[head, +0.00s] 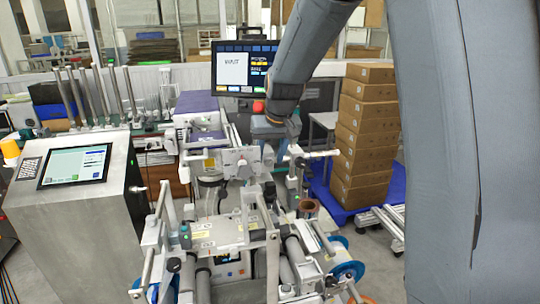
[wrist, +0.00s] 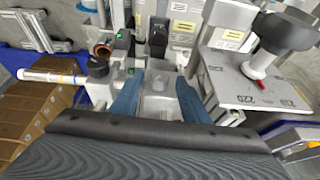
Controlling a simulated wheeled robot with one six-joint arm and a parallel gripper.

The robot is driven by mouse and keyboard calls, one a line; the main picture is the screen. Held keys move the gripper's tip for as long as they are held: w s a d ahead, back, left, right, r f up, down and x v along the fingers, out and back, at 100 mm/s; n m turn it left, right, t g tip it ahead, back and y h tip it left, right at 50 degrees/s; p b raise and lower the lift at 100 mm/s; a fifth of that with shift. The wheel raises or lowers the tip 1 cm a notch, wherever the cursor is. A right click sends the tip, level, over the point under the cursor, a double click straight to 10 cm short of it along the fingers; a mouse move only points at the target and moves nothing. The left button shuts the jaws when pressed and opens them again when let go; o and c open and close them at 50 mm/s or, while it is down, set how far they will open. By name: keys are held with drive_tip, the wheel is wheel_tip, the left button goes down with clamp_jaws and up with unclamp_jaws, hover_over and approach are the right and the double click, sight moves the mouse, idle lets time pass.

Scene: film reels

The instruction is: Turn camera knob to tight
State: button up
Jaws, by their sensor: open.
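In the head view my gripper (head: 276,130) hangs over the middle of the machine. A small black knob (wrist: 97,66) sits left of the fingers, apart from them, beside a white cylinder (wrist: 45,75) that may be the camera. The cylinder also shows in the head view (head: 318,154), right of my gripper. A large black round knob (wrist: 286,31) stands on a marked metal plate (wrist: 258,82) at the right. I cannot read any tight mark.
Metal posts and rollers (head: 290,250) fill the machine below. A monitor (head: 243,70) stands behind my arm. Stacked cardboard boxes (head: 365,130) stand on a blue pallet (head: 350,208) at the right. A console with a screen (head: 76,166) is at the left.

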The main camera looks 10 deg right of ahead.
drive_tip(key=shift+w+f, duration=0.1)
drive_tip(key=shift+f, duration=0.1)
drive_tip(key=c, duration=1.1)
drive_tip(key=shift+o, duration=0.2)
